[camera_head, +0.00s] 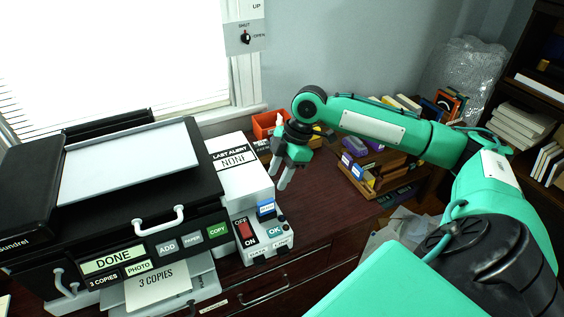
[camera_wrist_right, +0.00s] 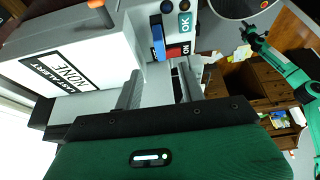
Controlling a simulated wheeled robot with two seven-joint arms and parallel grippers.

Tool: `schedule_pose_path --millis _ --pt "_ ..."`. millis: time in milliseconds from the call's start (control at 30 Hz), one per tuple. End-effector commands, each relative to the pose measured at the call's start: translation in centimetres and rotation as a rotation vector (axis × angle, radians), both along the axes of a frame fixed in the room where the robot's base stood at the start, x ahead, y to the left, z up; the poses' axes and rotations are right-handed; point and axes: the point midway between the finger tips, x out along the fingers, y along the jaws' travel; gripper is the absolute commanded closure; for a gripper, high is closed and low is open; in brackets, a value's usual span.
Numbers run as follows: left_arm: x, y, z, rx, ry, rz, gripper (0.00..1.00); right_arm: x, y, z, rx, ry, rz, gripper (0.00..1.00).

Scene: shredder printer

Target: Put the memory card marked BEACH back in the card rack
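A blue card (camera_head: 266,207) with a pale label too small to read stands in the control box (camera_head: 284,244) beside the printer; it also shows blue in the right wrist view (camera_wrist_right: 158,42). My right gripper (camera_head: 284,178) is open and empty, pointing down above and behind that card. Its fingers (camera_wrist_right: 160,92) are spread in the right wrist view, apart from the card. A wooden rack (camera_head: 372,183) stands on the desk at the right, with blue-and-white cards (camera_head: 352,167) at its left end. In the right wrist view a green arm end (camera_wrist_right: 252,38), likely my left gripper, is too small to read.
The printer (camera_head: 130,205) fills the left. A white box reading LAST ALERT NONE (camera_head: 240,170) stands behind the control box. An orange bin (camera_head: 266,124) is at the back. Bare desk (camera_head: 325,205) lies between control box and rack.

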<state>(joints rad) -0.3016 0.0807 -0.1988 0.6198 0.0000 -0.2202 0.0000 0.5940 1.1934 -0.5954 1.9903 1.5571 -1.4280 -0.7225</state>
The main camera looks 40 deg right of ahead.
Motion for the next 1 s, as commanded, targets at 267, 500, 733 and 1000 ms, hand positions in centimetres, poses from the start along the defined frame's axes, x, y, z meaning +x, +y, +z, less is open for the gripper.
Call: schedule_pose_path --millis 267,500,733,1000 --pt "-0.1 0.0 1.0 0.0 0.002 0.0 0.61 0.4 2.2 -5.1 0.001 0.004 0.001 0.6" --pt "0.0 0.0 1.6 0.0 0.001 0.0 0.61 0.8 3.5 -8.5 0.0 0.002 0.0 0.6" --pt "0.1 -0.1 1.7 0.0 -0.001 -0.001 0.61 0.9 4.0 -9.7 0.0 -0.001 0.001 0.6" --pt "0.2 -0.1 1.7 -0.001 -0.002 -0.002 0.61 0.9 4.0 -9.8 -0.001 -0.001 0.0 0.64"
